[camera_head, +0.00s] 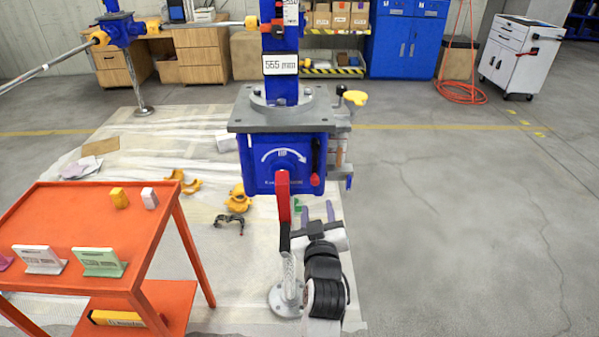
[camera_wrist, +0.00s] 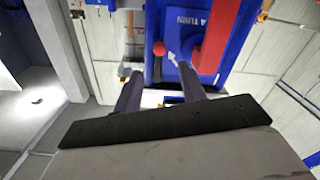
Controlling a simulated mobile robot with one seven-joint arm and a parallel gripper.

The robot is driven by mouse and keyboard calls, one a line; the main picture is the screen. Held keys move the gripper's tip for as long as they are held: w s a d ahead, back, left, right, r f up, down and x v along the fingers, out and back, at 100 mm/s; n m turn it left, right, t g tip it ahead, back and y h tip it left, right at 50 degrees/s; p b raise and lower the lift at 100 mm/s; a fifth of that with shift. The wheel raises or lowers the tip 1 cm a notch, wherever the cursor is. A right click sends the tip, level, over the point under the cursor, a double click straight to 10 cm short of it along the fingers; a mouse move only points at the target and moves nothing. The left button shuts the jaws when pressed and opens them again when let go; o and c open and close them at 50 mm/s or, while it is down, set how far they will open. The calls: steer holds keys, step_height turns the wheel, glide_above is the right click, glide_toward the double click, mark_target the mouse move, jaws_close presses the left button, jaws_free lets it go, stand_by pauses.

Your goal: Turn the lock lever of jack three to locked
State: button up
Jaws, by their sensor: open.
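A blue screw jack (camera_head: 260,178) stands ahead, under a grey top plate; no number on it is readable, so I cannot tell whether it is jack three. A small dark lever with a red knob (camera_head: 315,180) hangs down at the right of its front face. The knob also shows in the wrist view (camera_wrist: 159,48), just beyond the fingertips. My gripper (camera_head: 317,208) is below the lever, pointing up at the jack. Its two fingers (camera_wrist: 160,72) are apart and empty, with the knob in line with the gap. Contact does not show.
A red crank handle (camera_head: 283,200) hangs at the jack's front, left of my gripper; in the wrist view it is close right (camera_wrist: 217,35). An orange cart (camera_head: 75,215) stands left. A yellow knob (camera_head: 355,97) sticks out upper right. The floor at right is clear.

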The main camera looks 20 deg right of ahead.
mark_target(315, 183)
steer(key=p+x, duration=0.3)
steer(key=x, duration=0.9)
steer(key=shift+r, duration=0.15)
steer(key=shift+w+d+p, duration=0.2)
steer(key=shift+w+p, duration=0.15)
steer(key=shift+w, duration=0.3)
steer(key=shift+c, duration=0.3)
jaws_close()
